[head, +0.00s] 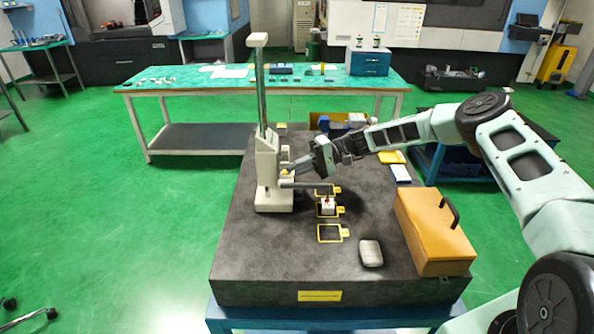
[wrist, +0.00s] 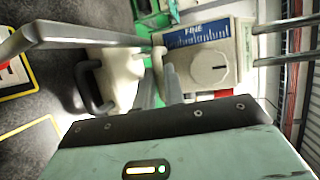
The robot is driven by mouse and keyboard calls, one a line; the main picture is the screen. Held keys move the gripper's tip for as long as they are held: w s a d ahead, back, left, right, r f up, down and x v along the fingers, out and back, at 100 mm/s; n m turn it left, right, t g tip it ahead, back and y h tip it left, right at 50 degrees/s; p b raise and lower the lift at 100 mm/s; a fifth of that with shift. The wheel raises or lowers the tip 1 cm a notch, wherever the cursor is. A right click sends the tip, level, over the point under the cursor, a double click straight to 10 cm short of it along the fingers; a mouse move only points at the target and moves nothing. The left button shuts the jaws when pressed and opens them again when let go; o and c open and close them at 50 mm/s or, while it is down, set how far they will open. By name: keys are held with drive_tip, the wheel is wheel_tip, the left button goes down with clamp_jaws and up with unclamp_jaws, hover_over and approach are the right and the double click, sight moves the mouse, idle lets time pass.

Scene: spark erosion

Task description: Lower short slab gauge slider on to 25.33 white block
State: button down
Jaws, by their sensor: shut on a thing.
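The pale gauge stands upright on the dark slab, with a tall column (head: 262,95) and a cream base (head: 273,199). Its slider, low on the column, carries a grey measuring arm (head: 306,185) reaching right; the arm also shows in the wrist view (wrist: 80,38). The white block (head: 327,209) with a red mark sits in a yellow-outlined square below and in front of the arm's end. I cannot tell the exact gap. My gripper (head: 289,173) is at the slider, shut on a small cream grip (wrist: 158,57) beside the "FINE" dial (wrist: 210,67).
Two other yellow-outlined squares lie in line with the block's, the nearer one (head: 330,233) empty. A grey rounded object (head: 371,253) and an orange case (head: 434,231) with a black handle stand to the right. The slab's front left is clear.

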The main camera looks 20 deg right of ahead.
drive_tip(key=shift+s+f, duration=0.1)
drive_tip(key=shift+f, duration=0.25)
drive_tip(key=c, duration=1.5)
unclamp_jaws()
drive_tip(key=shift+r, duration=0.1)
drive_tip(key=shift+d, duration=0.15)
drive_tip(key=b+v, duration=0.6)
drive_tip(key=v, duration=1.1)
drive_tip(key=shift+d+r, duration=0.1)
